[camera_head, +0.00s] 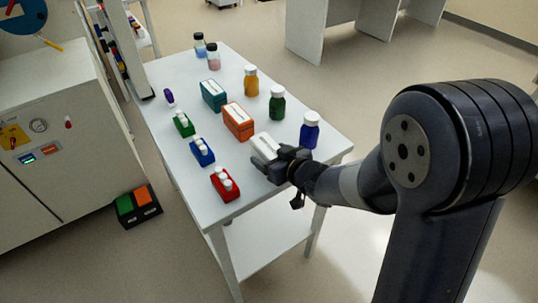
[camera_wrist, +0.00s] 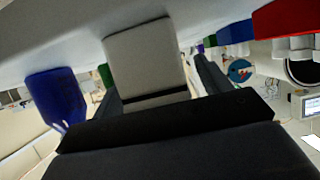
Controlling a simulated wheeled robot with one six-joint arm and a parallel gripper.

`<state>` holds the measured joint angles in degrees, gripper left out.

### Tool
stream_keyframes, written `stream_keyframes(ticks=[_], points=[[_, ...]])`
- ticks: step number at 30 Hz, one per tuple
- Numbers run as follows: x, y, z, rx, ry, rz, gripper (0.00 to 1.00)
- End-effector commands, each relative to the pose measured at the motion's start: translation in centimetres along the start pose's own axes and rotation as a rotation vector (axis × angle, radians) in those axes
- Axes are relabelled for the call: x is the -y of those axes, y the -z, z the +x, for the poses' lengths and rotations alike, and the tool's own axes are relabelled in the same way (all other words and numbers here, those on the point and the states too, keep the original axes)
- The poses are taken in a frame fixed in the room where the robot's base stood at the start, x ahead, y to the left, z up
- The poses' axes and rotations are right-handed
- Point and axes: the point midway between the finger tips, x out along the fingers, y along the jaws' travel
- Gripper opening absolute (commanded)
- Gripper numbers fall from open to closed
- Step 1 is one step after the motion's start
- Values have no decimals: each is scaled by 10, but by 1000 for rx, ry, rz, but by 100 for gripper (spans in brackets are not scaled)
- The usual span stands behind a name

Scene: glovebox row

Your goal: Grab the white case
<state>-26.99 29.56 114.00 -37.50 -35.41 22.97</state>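The white case (camera_head: 264,144) stands near the right edge of the white table, between the orange case and the blue bottle. My gripper (camera_head: 275,160) is at the table's edge, right at the near end of the white case. In the wrist view the white case (camera_wrist: 145,62) fills the space between the two dark fingers of my gripper (camera_wrist: 157,78). The fingers look open, one on each side, with a narrow gap seen beside the case. The gripper hides the case's near lower part in the head view.
The orange case (camera_head: 238,121) and teal case (camera_head: 213,95) stand behind it. The blue bottle (camera_head: 309,130) is close on the right, with green (camera_head: 277,104) and amber (camera_head: 251,80) bottles further back.

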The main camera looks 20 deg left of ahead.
Motion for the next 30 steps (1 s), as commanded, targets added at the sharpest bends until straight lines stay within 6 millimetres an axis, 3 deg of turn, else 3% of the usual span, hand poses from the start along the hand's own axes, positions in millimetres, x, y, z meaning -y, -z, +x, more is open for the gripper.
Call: stream_keyframes(ticks=[19, 26, 30], points=[[0, 0, 0, 0, 0, 0, 20], [0, 1, -1, -2, 0, 0, 18], [0, 15, -6, -6, 1, -1, 18]])
